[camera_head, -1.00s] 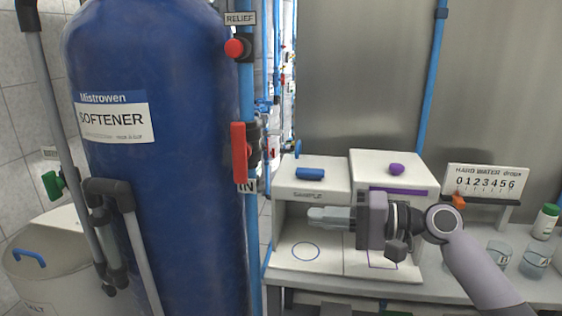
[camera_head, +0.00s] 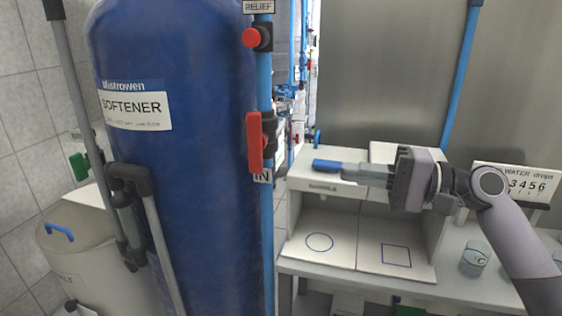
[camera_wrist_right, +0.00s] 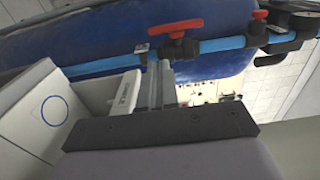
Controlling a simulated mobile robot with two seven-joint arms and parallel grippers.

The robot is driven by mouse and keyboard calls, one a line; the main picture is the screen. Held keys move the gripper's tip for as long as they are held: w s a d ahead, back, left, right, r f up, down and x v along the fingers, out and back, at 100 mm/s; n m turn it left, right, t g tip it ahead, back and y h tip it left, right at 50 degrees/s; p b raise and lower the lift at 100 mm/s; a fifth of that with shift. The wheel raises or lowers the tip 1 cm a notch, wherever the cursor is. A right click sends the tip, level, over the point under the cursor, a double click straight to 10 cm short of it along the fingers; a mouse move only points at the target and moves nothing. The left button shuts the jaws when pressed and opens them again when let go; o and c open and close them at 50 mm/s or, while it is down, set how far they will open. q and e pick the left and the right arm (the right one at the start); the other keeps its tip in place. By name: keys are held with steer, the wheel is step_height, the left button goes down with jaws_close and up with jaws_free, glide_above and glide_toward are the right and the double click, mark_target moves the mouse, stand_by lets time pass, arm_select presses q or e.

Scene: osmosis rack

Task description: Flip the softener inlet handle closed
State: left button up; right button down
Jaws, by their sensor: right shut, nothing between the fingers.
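The softener inlet handle (camera_head: 255,142) is a red lever on a dark valve, upright along the blue pipe, just above the IN label (camera_head: 262,176). It also shows in the right wrist view as a red handle (camera_wrist_right: 174,48) on the pipe, beyond my fingertips. The blue softener tank (camera_head: 180,200) stands left of the pipe. My right gripper (camera_head: 345,168) is shut and empty. In the head view it points left, to the right of the handle and slightly lower, with a gap between. In the wrist view its fingers (camera_wrist_right: 161,82) lie together. My left gripper is not in view.
A red relief valve knob (camera_head: 251,38) sits higher on the same pipe. Beakers (camera_head: 475,258) stand on the bench at right.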

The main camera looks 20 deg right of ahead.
steer(key=p, duration=0.3)
glide_toward(255, 144)
steer(key=w+a+f, duration=0.3)
steer(key=shift+w+a+f, duration=0.3)
steer(key=shift+w+a, duration=0.3)
